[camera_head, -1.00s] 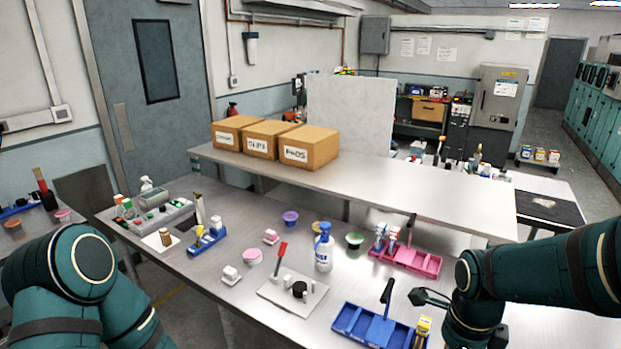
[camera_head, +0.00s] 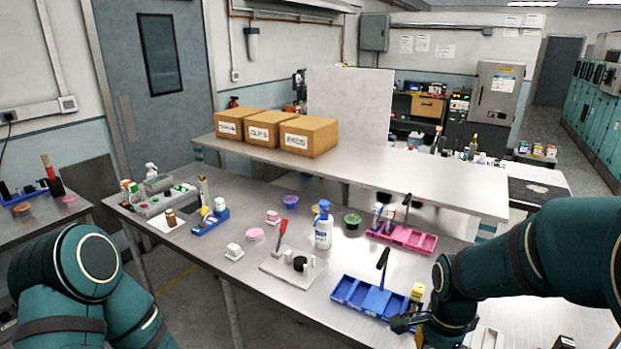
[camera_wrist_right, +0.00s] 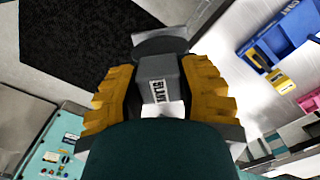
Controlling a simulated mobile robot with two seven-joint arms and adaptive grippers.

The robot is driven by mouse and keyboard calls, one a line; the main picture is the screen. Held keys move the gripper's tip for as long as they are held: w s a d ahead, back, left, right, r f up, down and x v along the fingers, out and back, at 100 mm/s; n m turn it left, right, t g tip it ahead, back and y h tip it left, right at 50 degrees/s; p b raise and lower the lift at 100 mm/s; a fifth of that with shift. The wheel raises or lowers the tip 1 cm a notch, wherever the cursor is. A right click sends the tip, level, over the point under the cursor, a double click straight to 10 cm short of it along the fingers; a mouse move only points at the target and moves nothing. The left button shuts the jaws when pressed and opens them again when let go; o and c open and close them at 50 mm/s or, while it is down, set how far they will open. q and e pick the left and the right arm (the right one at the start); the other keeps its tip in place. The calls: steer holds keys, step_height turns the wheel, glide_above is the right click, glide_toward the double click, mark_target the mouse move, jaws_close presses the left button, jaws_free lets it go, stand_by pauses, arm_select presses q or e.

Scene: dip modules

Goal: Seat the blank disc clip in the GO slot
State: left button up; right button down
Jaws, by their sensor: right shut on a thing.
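The blank disc clip (camera_wrist_right: 160,80) is a grey block with a "BLANK" label and a dark round disc (camera_wrist_right: 160,47) at its far end. My right gripper (camera_wrist_right: 155,85) is shut on the block, with one yellow finger on each side. In the head view my right gripper (camera_head: 428,328) is at the lower right, close to the near end of the blue tray. The dark disc shows beside it (camera_head: 400,324). I cannot make out the GO slot in either view. My left arm shows at the lower left; its gripper is out of view.
A pink tray (camera_head: 420,243), a spray bottle (camera_head: 323,228) and a pale plate (camera_head: 275,268) with a black knob stand farther back. Bare bench lies between them.

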steer(key=f+n+b, duration=0.1)
steer(key=f+n, duration=0.1)
steer(key=w+a+f+n, duration=0.1)
steer(key=f+n, duration=0.1)
steer(key=f+n+b, duration=0.1)
steer(key=f, duration=0.2)
steer(key=shift+w+a+f+n+b, duration=0.1)
steer(key=shift+w+a+n+b, duration=0.05)
steer(key=shift+w+n+b, duration=0.2)
arm_select(q)
step_height(320, 180, down, 8)
steer(key=b, duration=0.4)
steer(key=shift+d, duration=0.15)
steer(key=shift+s, duration=0.1)
steer(key=shift+c, duration=0.4)
arm_select(e)
steer(key=a+f+n, duration=0.3)
steer(key=f+n, duration=0.6)
steer(key=f, duration=0.2)
steer(key=shift+w+a+f+n, duration=0.15)
steer(key=shift+w+n, duration=0.2)
steer(key=shift+w, duration=0.1)
